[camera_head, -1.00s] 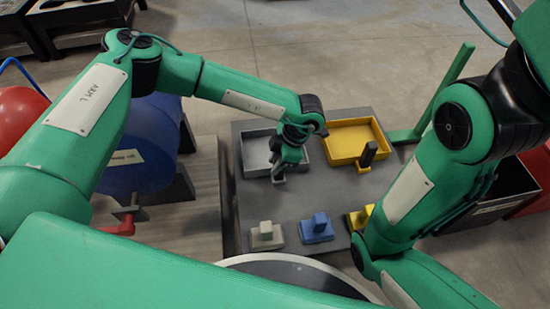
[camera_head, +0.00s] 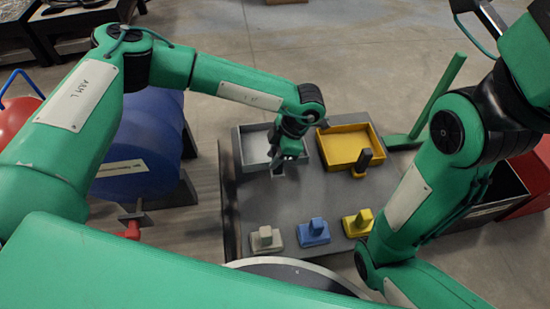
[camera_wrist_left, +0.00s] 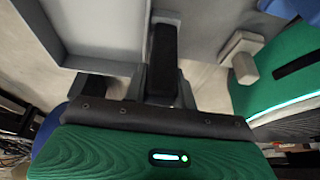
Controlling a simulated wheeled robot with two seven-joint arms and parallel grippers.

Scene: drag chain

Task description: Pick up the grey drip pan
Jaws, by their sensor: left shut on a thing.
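The grey drip pan (camera_head: 241,152) is a shallow rectangular tray at the back left of the dark grey table (camera_head: 295,200). My left gripper (camera_head: 280,166) is over the pan's front side, shut on its handle. In the left wrist view the pan (camera_wrist_left: 95,28) fills the upper left, and its dark handle (camera_wrist_left: 162,55) runs to the jaws. My forearm and gripper hide part of the pan in the head view. I cannot tell for sure whether its base is clear of the table. My right gripper is out of view.
A yellow pan (camera_head: 347,147) with a dark upright handle stands close to the right. A beige block (camera_head: 265,238), a blue block (camera_head: 315,232) and a yellow block (camera_head: 357,223) line the table's front. A green post (camera_head: 438,95) rises at the right.

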